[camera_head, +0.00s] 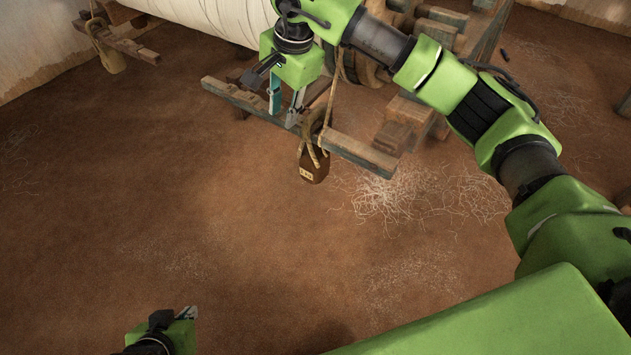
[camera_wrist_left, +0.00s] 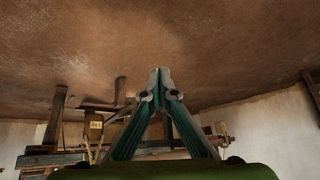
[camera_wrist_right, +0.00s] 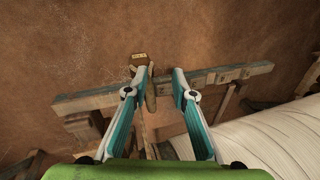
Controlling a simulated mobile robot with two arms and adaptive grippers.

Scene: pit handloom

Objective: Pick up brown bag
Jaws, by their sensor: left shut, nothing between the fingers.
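A small brown bag (camera_head: 313,168) with a pale label and a rope tie hangs at a wooden bar, below and right of my right gripper (camera_head: 284,108) in the head view. In the right wrist view the bag (camera_wrist_right: 138,60) is just beyond the left fingertip of my right gripper (camera_wrist_right: 160,75), which is open and empty; I cannot tell whether they touch. My left gripper (camera_head: 186,314) is low at the left in the head view, far from the bag. In the left wrist view its fingertips (camera_wrist_left: 158,82) are together, and a labelled brown bag (camera_wrist_left: 95,126) shows beyond.
A tan bag (camera_head: 112,60) hangs from another bar at upper left. Loose threads (camera_head: 400,195) lie on the floor. The brown floor at left (camera_head: 130,190) is clear.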

